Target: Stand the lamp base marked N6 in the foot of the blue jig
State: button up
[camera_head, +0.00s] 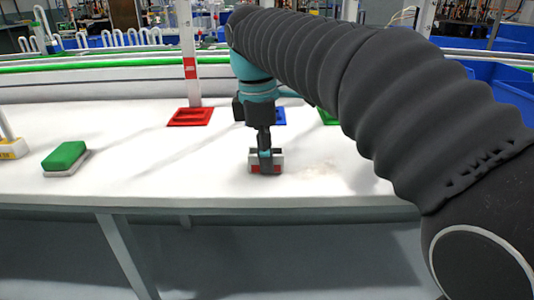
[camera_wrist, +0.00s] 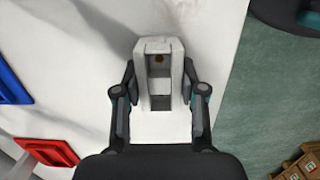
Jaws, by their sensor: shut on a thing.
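A pale block with red label patches on its front (camera_head: 256,169), apparently the lamp base, is between the fingers of my gripper (camera_head: 264,153). Its marking is too small to read. In the wrist view the fingers of my gripper (camera_wrist: 162,100) close on both sides of this block (camera_wrist: 157,46), which has a brown round spot inside a recess. It is upright, at or just above the white table; I cannot tell which. The foot of the blue jig (camera_head: 281,116) is behind my gripper and partly hidden by it. A blue part also shows in the wrist view (camera_wrist: 12,88).
A red frame (camera_head: 189,117) lies left of the blue one, by a white post. It also shows in the wrist view (camera_wrist: 48,151). A green piece (camera_head: 328,117) is to the right, partly behind my arm. A green-topped block (camera_head: 65,156) and a yellow-labelled base (camera_head: 12,149) stand left.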

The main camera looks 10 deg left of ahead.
jog(key=o, duration=1.1)
jog(key=shift+f, duration=0.1)
jog(key=shift+o, duration=0.2)
notch_tip(320, 180, up, 12)
jog(key=a+p, duration=0.1)
jog(key=p, duration=0.1)
jog(key=shift+s, duration=0.15)
